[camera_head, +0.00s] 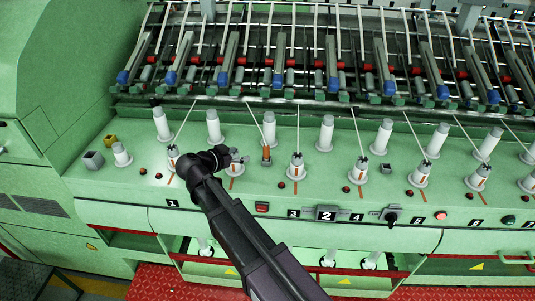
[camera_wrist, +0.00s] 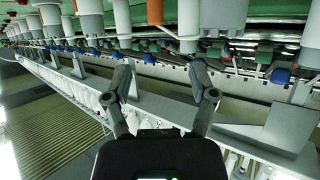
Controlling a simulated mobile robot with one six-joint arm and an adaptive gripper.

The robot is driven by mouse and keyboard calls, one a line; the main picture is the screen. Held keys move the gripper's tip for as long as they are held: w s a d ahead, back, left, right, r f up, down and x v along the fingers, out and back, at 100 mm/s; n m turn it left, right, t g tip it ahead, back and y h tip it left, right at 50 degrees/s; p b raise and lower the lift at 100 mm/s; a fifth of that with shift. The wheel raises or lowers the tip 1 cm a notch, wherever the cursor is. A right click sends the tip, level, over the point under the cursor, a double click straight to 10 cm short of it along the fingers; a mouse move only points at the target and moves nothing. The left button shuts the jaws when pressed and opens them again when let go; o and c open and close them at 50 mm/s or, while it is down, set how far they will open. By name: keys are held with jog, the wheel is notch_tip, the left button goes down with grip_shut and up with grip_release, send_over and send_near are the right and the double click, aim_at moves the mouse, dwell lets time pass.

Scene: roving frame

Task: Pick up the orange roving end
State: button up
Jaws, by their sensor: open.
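A small orange piece (camera_head: 266,153), which looks like the orange roving end, stands over a small dark block on the green deck in the head view. A pale strand runs from the rollers down to it. My gripper (camera_head: 238,157) is just left of it, apart from it. In the wrist view my gripper (camera_wrist: 161,84) is open, with nothing between its fingers. An orange cylinder (camera_wrist: 155,12) shows at the top of that view, beyond the fingers and roughly in line with the gap; I cannot tell if it is the same piece.
White bobbins (camera_head: 326,133) stand in a back row, and shorter spindles (camera_head: 297,166) with strands stand in front. Rollers with blue caps (camera_head: 278,80) run along the back. A grey box (camera_head: 93,160) and a yellow box (camera_head: 110,140) sit at left. Buttons (camera_head: 440,215) line the front panel.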

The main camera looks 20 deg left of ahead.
aim_at(264, 149)
jog(key=b+x, duration=0.3)
jog(key=x, duration=0.5)
jog(key=shift+s+f, duration=0.1)
jog(key=shift+w+d, duration=0.15)
jog(key=shift+w, duration=0.05)
jog(key=shift+d+b+x, duration=0.1)
jog(key=shift+b+x, duration=0.45)
jog(key=shift+x, duration=0.75)
jog(key=shift+d+b+x, duration=0.15)
jog(key=shift+b+x, duration=0.4)
jog(key=shift+x, duration=0.8)
jog(key=shift+s, duration=0.1)
jog(key=shift+c, duration=0.2)
grip_shut()
